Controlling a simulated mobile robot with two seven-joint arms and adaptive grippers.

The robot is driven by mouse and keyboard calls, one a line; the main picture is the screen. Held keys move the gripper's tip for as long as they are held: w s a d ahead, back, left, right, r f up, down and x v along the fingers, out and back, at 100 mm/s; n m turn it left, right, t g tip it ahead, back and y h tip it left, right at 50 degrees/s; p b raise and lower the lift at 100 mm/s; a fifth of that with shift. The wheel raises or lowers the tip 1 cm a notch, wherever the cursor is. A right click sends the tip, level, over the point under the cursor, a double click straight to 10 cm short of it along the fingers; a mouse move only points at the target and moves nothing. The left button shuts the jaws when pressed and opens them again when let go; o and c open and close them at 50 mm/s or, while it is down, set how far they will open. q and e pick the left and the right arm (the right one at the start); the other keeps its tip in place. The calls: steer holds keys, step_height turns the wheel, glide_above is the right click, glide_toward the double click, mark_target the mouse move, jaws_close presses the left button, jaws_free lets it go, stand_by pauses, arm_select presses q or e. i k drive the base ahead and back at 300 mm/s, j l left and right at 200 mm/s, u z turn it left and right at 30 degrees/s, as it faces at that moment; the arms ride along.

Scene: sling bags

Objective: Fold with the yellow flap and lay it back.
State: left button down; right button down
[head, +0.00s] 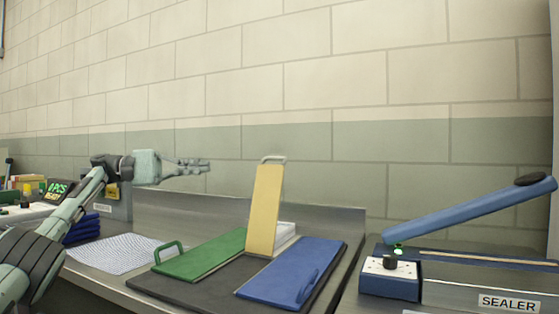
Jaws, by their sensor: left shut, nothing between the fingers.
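The yellow flap (264,210) stands nearly upright at the back of a dark folding board (222,290), with a pale handle (272,159) at its top edge. A green flap (206,254) with a green handle lies flat on the left, and a blue flap (292,270) with a blue handle lies flat on the right. My left gripper (208,165) is shut and empty in the air, to the left of the yellow flap's upper part and apart from it. My right gripper is not in view.
A sealer (450,280) with a raised blue arm (470,212) stands at the right. A white textured sheet (118,252) lies left of the board, with folded dark blue items (82,229) behind it. A tiled wall closes the back.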

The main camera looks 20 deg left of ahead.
mark_target(268, 187)
steer(key=i+j+z, duration=0.1)
steer(key=j+z, duration=0.25)
steer(key=j, duration=0.35)
steer(key=j+z, duration=0.3)
steer(key=j, duration=0.4)
steer(key=j+z, duration=0.35)
steer(key=j, duration=0.35)
steer(key=k+j+z, duration=0.3)
steer(key=j, duration=0.4)
steer(key=i, duration=0.1)
